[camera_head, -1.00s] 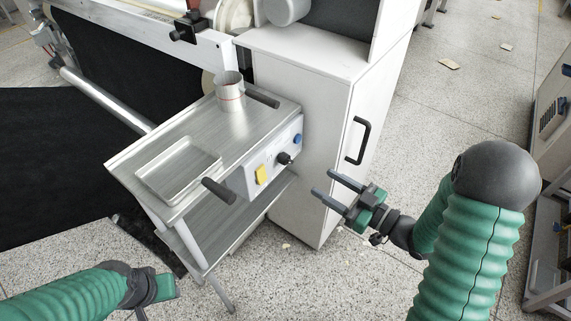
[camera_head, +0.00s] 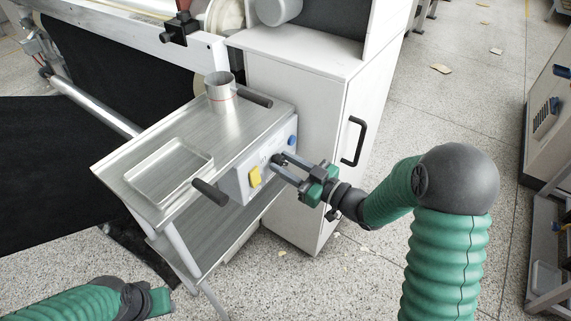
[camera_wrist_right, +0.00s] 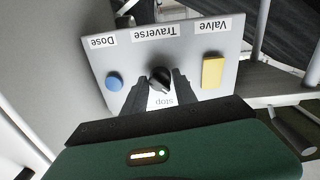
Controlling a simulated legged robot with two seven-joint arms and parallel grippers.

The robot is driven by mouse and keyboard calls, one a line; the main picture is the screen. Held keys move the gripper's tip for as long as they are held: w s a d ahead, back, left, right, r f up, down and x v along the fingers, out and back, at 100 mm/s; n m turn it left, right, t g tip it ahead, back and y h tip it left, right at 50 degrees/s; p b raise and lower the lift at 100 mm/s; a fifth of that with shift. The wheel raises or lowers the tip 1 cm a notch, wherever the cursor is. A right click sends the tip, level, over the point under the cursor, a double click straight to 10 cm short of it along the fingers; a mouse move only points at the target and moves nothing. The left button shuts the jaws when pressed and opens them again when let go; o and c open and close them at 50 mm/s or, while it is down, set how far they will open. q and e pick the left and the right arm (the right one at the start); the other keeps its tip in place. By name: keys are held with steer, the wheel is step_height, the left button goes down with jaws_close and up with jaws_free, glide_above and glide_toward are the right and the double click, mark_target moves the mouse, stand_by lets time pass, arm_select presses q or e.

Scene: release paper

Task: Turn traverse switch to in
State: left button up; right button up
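The traverse switch is a black knob (camera_wrist_right: 160,79) on a light control panel (camera_wrist_right: 225,45), between a blue button (camera_wrist_right: 114,82) and a yellow switch (camera_wrist_right: 212,71). Its label "Traverse" and the word "stop" appear upside down in the right wrist view. My right gripper (camera_head: 276,169) is at the panel front. Its two dark fingers (camera_wrist_right: 160,88) lie on either side of the knob, with a gap showing the panel between them. Contact with the knob cannot be told. My left gripper (camera_head: 160,301) is low at the left of the head view, away from the panel; its fingers are not clear.
The panel hangs on a metal cart (camera_head: 190,130) carrying a shallow tray (camera_head: 135,180) and a metal cup (camera_head: 221,104). A dark handle (camera_head: 210,192) juts out beside the panel. A white cabinet (camera_head: 310,110) with a black handle (camera_head: 354,141) stands right of it.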

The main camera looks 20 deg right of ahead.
jaws_close()
steer(key=shift+n+b, duration=0.3)
steer(key=shift+n, duration=0.3)
steer(key=o, duration=0.5)
jaws_free()
steer(key=shift+s+d, duration=0.25)
steer(key=shift+s, duration=0.1)
steer(key=p+v, duration=0.4)
steer(key=v, duration=1.2)
